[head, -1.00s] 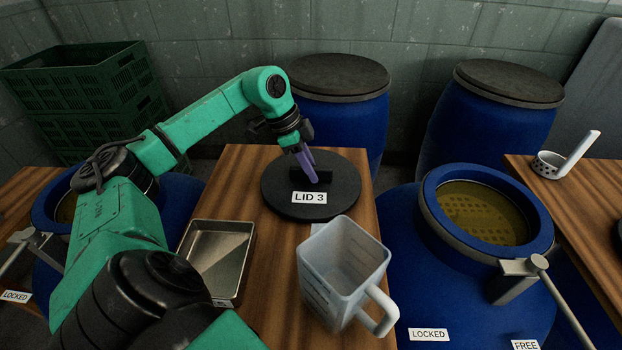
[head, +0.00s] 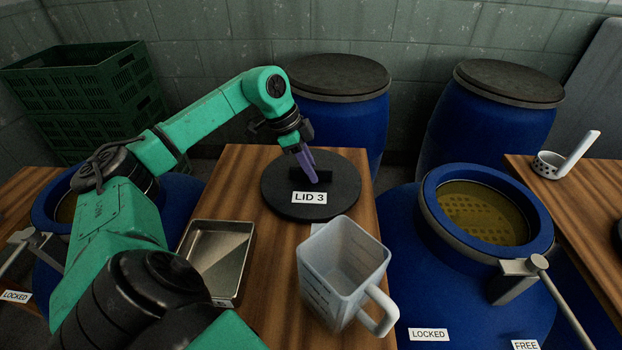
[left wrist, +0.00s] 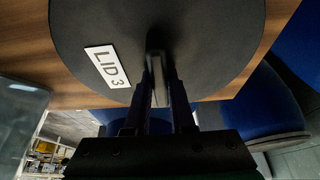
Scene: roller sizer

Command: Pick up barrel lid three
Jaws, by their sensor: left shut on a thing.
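Barrel lid three is a black round lid (head: 283,200) with a white "LID 3" label and a raised black bar handle (head: 322,175). It lies flat on the wooden table (head: 262,275), towards its back. My left gripper (head: 312,178) reaches down from above and is shut on the lid's handle. In the left wrist view the lid (left wrist: 215,45) fills the top, with its handle between my fingers (left wrist: 158,85). I cannot see a gap between lid and table. My right gripper is not in view.
A clear jug (head: 340,270) and a metal tray (head: 218,255) stand in front of the lid. An open blue barrel (head: 455,290) with yellowish contents is at the right. Closed blue barrels (head: 345,120) stand behind. Green crates (head: 85,95) are at the back left.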

